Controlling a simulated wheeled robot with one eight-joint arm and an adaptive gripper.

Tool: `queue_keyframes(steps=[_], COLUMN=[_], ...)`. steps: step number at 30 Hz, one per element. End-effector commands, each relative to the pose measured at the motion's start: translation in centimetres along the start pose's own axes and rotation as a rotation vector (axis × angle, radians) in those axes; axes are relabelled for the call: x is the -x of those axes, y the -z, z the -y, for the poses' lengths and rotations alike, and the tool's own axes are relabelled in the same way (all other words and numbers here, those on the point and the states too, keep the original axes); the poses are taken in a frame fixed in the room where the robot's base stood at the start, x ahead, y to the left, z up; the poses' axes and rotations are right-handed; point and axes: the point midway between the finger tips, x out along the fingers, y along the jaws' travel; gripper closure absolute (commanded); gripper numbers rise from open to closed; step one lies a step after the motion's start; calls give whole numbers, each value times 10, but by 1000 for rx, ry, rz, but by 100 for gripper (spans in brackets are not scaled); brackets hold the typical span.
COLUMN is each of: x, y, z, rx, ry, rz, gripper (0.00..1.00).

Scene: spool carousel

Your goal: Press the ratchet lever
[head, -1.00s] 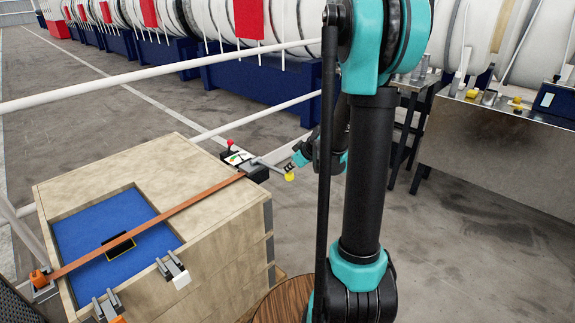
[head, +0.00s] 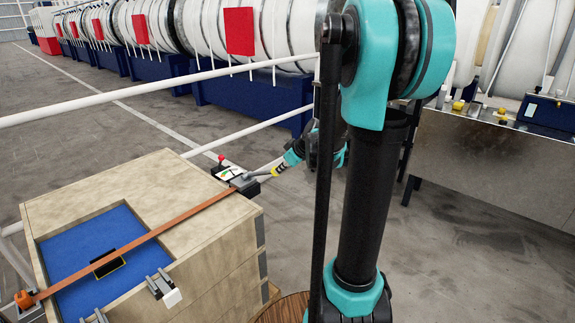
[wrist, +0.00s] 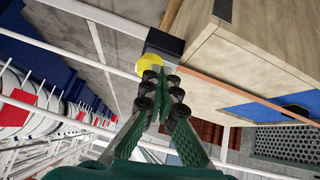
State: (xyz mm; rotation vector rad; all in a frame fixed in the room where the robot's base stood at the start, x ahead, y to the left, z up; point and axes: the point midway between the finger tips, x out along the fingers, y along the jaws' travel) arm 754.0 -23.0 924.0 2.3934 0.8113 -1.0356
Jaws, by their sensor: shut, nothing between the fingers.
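The ratchet (head: 244,186) is a dark block at the crate's far right corner, where the orange strap ends. Its grey lever (head: 258,174) reaches out to the right and ends in a yellow grip (head: 275,171). In the wrist view the yellow grip (wrist: 151,64) lies just beyond my fingertips, beside the black block (wrist: 164,43). My gripper (head: 284,165) is at the grip in the head view. In the wrist view my gripper (wrist: 170,82) is shut and empty, its tips overlapping the grip's near edge. I cannot tell whether they touch.
The wooden crate (head: 150,180) with a blue inset stands at left, crossed by the orange strap (head: 150,238). A small red knob (head: 221,157) is by the ratchet. White rails (head: 240,130) run behind. A metal bench (head: 480,160) is at right.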

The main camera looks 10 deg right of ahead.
Motion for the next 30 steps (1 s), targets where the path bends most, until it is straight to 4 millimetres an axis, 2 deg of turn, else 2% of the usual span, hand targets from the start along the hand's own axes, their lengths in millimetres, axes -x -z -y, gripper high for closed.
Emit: queue_keyframes(steps=[6, 12, 30], x=[32, 47, 50], y=[-2, -2, -2], z=[0, 0, 0], rx=[-1, -1, 1], ry=[-1, 0, 0], rz=[0, -2, -2], gripper=[100, 100, 100])
